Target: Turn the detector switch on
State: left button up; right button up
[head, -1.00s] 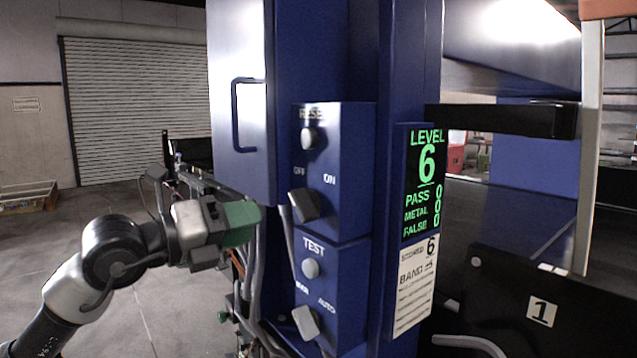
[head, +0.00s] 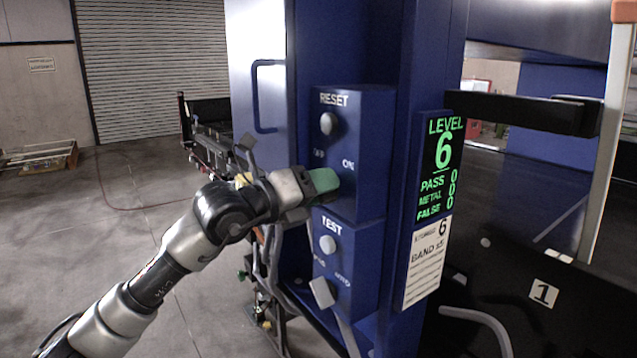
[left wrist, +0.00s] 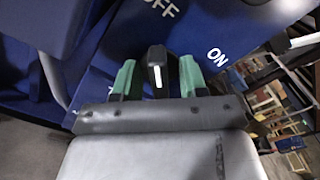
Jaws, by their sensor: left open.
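The detector switch (left wrist: 156,60) is a black knob with a white line on a blue panel (left wrist: 195,40) marked OFF and ON. In the head view my left gripper (head: 322,184) covers the knob, below the OFF and ON labels. My right gripper is not in view.
A RESET button (head: 329,124) sits above the switch. A TEST button (head: 328,244) and a second lever switch (head: 322,292) sit below. A green-lit display (head: 438,170) reads LEVEL 6. A door handle (head: 257,95) and hanging cables (head: 274,262) are close by.

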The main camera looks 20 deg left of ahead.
pick_arm(q)
grip_shut()
jog(key=shift+f+m+b, duration=0.2)
jog(key=shift+m+b, duration=0.2)
jog(key=shift+b, duration=0.4)
jog(key=m+b, duration=0.6)
jog(key=b, duration=0.1)
jog(key=shift+m+b, duration=0.3)
jog(key=shift+b, duration=0.1)
jog(key=m+b, duration=0.3)
jog(key=m, duration=0.2)
jog(key=shift+b, duration=0.4)
jog(key=m+b, duration=0.2)
jog(key=m, duration=0.3)
jog(key=shift+d+r, duration=0.1)
jog(key=shift+m, duration=0.4)
grip_release()
